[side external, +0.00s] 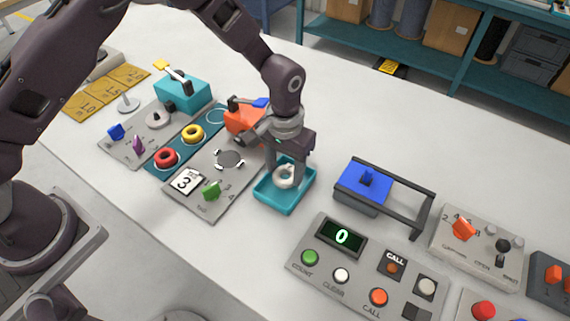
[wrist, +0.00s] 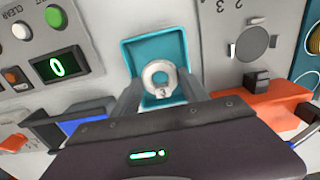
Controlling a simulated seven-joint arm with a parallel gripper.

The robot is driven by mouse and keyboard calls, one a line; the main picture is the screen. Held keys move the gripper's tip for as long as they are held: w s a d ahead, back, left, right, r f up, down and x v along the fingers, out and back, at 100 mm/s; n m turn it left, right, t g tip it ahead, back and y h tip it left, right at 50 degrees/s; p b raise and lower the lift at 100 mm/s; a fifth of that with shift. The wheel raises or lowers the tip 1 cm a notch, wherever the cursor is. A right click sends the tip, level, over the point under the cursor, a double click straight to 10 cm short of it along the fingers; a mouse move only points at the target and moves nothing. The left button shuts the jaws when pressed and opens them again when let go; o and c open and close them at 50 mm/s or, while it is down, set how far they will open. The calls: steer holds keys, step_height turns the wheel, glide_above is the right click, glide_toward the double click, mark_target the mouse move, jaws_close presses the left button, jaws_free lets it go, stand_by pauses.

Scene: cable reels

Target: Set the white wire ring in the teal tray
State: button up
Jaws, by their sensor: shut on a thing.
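The white wire ring (side external: 284,181) is between the fingers of my gripper (side external: 286,172), over the teal tray (side external: 275,205). In the wrist view the white ring (wrist: 159,75) is gripped between the two fingers of my gripper (wrist: 160,90), with the tray (wrist: 132,56) behind it. My gripper is shut on the ring. I cannot tell whether the ring touches the tray floor. The near side of the tray is hidden in the wrist view by my gripper.
A red ring (side external: 166,158) and a yellow ring (side external: 193,133) sit on a teal strip at the left. A blue sliding block (side external: 365,182) on dark rails stands right of the tray. A counter panel (side external: 342,236) showing 0 lies at the front right. An orange block (side external: 240,120) is behind the gripper.

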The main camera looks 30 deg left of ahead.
steer(key=shift+f, duration=1.1)
steer(key=o, duration=1.6)
steer(key=shift+f, duration=0.1)
step_height(320, 180, up, 8)
